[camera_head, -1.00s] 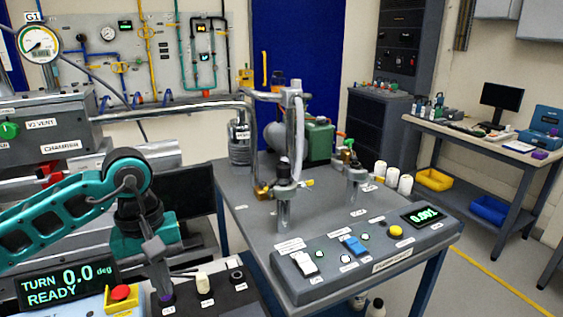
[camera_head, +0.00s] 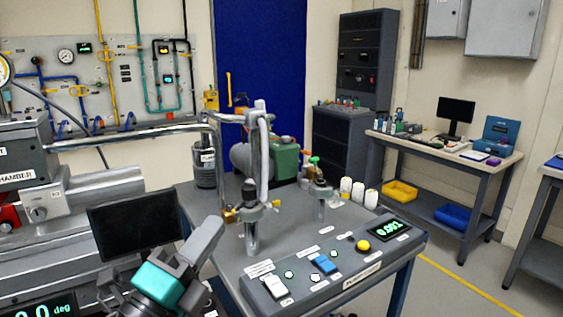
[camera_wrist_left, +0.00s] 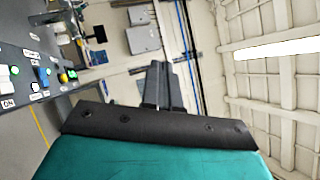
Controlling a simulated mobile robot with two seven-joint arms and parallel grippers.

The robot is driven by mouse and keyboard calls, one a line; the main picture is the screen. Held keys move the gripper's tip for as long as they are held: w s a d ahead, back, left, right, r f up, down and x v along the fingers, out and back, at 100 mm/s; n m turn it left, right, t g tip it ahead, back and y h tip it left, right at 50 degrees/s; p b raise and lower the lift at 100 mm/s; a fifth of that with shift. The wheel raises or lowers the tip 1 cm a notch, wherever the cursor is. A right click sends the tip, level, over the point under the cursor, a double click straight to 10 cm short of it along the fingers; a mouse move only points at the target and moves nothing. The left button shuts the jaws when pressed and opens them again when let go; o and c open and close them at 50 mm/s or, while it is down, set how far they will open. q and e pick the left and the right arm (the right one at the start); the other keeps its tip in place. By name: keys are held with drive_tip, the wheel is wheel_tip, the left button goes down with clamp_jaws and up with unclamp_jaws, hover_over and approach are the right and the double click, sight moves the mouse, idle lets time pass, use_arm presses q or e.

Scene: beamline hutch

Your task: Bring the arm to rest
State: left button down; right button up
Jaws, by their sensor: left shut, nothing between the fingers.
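My left gripper (camera_head: 205,236) is raised in front of the pump cart's left front corner, fingers pointing up and away. In the left wrist view its two dark fingers (camera_wrist_left: 160,82) lie side by side, shut and empty, pointing towards the wall and ceiling. My teal wrist (camera_head: 160,284) shows below it in the head view. My right gripper is in neither view.
The grey pump cart (camera_head: 225,215) has a control panel (camera_head: 345,268) with switches and a lit readout. A pipe stand (camera_head: 262,150) rises from it. A dark monitor (camera_head: 134,224) is behind my wrist. A workbench (camera_head: 440,145) stands far right. Floor between is clear.

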use_arm(q)
drive_tip(key=s+a+f+n+g+y, duration=0.25)
drive_tip(key=a+f+n+y, duration=0.3)
drive_tip(key=f+n, duration=0.3)
drive_tip(key=s+a+f+n+g+y, duration=0.2)
drive_tip(key=a+f+n+g+y, duration=0.2)
drive_tip(key=f+n+y, duration=0.35)
drive_tip(key=s+f+n+g+h, duration=0.1)
drive_tip(key=s+f+n+g, duration=0.4)
drive_tip(key=s, duration=0.3)
drive_tip(key=s+f+n+g+h, duration=0.25)
drive_tip(key=s+f+g, duration=0.25)
drive_tip(key=s+f, duration=0.35)
drive_tip(key=w+d+f+t, duration=0.2)
drive_tip(key=w+f+t, duration=0.5)
drive_tip(key=f, duration=0.1)
drive_tip(key=shift+h, duration=0.45)
drive_tip(key=shift+w+f, duration=0.1)
drive_tip(key=shift+w, duration=0.1)
